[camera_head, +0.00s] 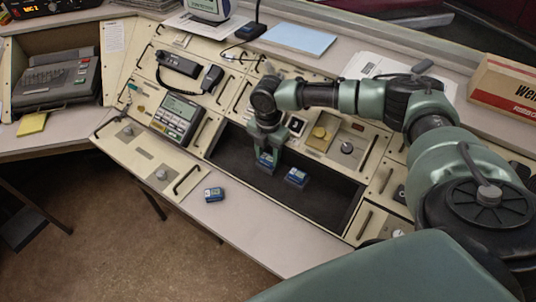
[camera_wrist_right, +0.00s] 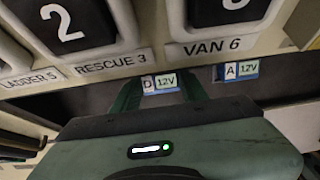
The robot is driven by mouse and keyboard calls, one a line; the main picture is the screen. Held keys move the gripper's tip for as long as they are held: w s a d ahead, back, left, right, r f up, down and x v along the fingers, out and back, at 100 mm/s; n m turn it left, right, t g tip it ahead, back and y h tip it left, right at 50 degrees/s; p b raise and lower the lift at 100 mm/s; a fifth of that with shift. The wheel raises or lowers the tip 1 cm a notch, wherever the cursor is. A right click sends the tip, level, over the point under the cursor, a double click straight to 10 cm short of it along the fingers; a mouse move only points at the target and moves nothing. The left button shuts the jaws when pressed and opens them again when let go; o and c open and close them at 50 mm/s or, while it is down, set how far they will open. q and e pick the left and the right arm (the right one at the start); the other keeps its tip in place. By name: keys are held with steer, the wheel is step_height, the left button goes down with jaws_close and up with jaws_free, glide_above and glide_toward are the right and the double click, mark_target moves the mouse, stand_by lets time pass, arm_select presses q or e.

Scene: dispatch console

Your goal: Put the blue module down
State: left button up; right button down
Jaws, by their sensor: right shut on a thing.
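My right gripper (camera_head: 267,157) points down over the dark recessed tray (camera_head: 325,207) in the console. It is shut on a blue module (camera_head: 265,162). In the right wrist view this module (camera_wrist_right: 158,83) shows a label with "D" and "12V" between the two green fingers (camera_wrist_right: 160,92). I cannot tell whether its underside touches the tray floor. A second blue module (camera_head: 297,177), labelled "A 12V" in the wrist view (camera_wrist_right: 238,70), sits in the tray just right of the held one. A third blue module (camera_head: 214,194) lies on the pale front ledge. My left gripper is out of view.
The front ledge (camera_head: 262,228) is mostly clear. A desk phone unit (camera_head: 178,115) and a handset (camera_head: 178,64) are left of the tray. Console panels with knobs (camera_head: 347,146) border its far side. A cardboard box (camera_head: 505,88) stands at the right.

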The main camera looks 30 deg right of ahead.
mark_target(268, 158)
steer(key=c, duration=0.8)
jaws_free()
steer(key=shift+f, duration=0.1)
steer(key=shift+o, duration=0.2)
step_height(268, 158, up, 12)
steer(key=shift+b, duration=0.4)
